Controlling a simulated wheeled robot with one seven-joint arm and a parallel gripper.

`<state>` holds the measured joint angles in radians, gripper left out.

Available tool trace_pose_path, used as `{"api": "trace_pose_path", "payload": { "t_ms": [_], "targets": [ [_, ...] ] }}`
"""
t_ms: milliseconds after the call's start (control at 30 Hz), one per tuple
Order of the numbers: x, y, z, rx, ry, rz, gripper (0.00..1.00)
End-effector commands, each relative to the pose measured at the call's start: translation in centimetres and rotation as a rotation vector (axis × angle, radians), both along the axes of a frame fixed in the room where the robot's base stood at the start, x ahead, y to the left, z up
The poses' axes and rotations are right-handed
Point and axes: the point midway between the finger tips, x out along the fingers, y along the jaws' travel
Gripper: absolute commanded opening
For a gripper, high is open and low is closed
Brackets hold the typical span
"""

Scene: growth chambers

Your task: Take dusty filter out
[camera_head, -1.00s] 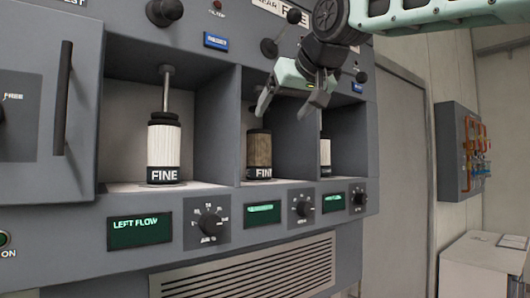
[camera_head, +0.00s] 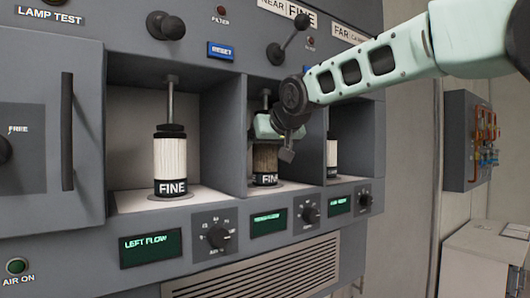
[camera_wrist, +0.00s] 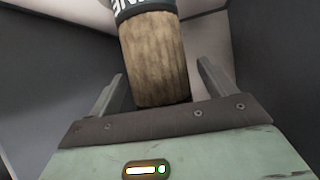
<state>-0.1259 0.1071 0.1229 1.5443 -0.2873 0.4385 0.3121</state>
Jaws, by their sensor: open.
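The dusty filter (camera_head: 264,158) is a brown, dirty cylinder with a black "FINE" band at its base. It stands upright in the middle bay of the grey panel. In the wrist view the dusty filter (camera_wrist: 155,55) shows large, between and beyond the two fingers. My gripper (camera_head: 270,130) is at the mouth of that bay, at the filter's upper part, and partly hides it. In the wrist view my gripper (camera_wrist: 160,88) is open, with one finger on each side of the filter. I cannot tell whether either finger touches it.
A clean white filter (camera_head: 170,160) stands in the left bay under a rod. Another white filter (camera_head: 332,152) is partly seen in the right bay. Bay walls (camera_head: 225,130) stand close on both sides. Knobs (camera_head: 219,236) and green displays (camera_head: 150,248) line the front below.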

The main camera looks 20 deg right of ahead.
Motion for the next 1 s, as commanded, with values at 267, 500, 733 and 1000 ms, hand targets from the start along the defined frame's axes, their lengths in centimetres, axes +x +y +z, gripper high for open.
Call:
{"api": "trace_pose_path", "payload": {
  "t_ms": [267, 500, 733, 1000],
  "targets": [
    [0.4, 0.1, -0.3, 0.001, 0.000, 0.000, 0.83],
    [0.4, 0.1, -0.3, 0.001, -0.001, 0.000, 0.30],
    [0.4, 0.1, -0.2, 0.001, -0.002, 0.000, 0.30],
    [0.5, 0.0, 0.8, 0.001, -0.004, 0.000, 0.30]
  ]
}}
